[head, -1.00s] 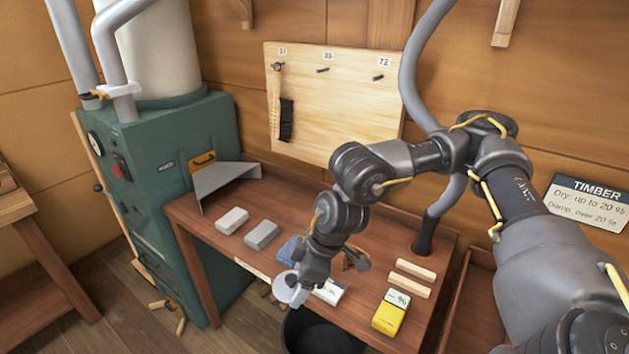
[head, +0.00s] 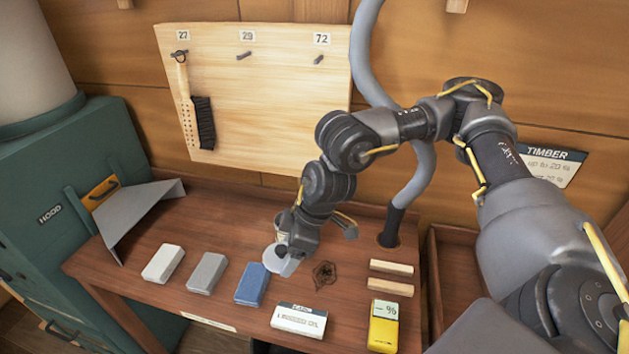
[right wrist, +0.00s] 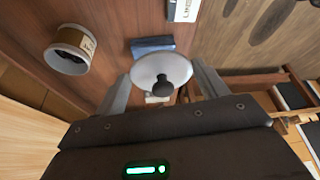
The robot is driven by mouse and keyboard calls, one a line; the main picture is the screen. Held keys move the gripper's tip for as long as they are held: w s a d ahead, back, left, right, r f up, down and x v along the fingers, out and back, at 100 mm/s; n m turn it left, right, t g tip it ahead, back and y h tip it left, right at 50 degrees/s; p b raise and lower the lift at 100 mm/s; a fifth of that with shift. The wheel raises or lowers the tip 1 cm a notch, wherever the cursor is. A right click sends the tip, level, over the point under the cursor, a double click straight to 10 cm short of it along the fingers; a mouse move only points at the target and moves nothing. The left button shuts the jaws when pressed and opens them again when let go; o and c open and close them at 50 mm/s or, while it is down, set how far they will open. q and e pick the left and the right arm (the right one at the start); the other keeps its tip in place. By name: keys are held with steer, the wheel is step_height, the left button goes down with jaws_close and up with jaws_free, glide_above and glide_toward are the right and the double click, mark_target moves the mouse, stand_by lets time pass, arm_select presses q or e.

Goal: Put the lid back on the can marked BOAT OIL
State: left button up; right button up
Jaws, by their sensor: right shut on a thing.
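My right gripper (head: 281,264) is shut on a pale round lid (head: 270,257) with a dark knob. In the right wrist view the lid (right wrist: 152,70) sits between the fingers, knob toward the camera. The lid is held above the bench near the blue block. A can (right wrist: 72,50) with a cream label and dark open inside stands off to the upper left in that view, apart from the lid. Its lettering is too small to read. In the head view the can (head: 282,221) is mostly hidden behind my right gripper. My left gripper is not in view.
On the bench (head: 220,230) lie white (head: 163,264), grey (head: 207,272) and blue (head: 251,285) blocks, a labelled white block (head: 299,321), a yellow meter (head: 383,328) and two wooden strips (head: 391,267). A grey hose (head: 417,185) rises at the right. A tool board (head: 260,90) stands behind.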

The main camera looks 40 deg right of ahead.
steer(key=shift+w+d+f, duration=0.1)
steer(key=shift+w+d, duration=0.2)
steer(key=shift+w, duration=0.1)
steer(key=shift+w+d, duration=0.1)
steer(key=shift+w, duration=0.15)
steer(key=w+d+m+p, duration=0.25)
steer(key=w+d, duration=0.65)
steer(key=w, duration=0.5)
arm_select(q)
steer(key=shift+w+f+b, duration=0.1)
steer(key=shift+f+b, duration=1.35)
steer(key=shift+b, duration=1.3)
arm_select(e)
step_height(320, 180, down, 7)
steer(key=shift+w+d+n+t, duration=0.15)
steer(key=shift+w+n+t, duration=0.15)
steer(key=shift+n, duration=0.15)
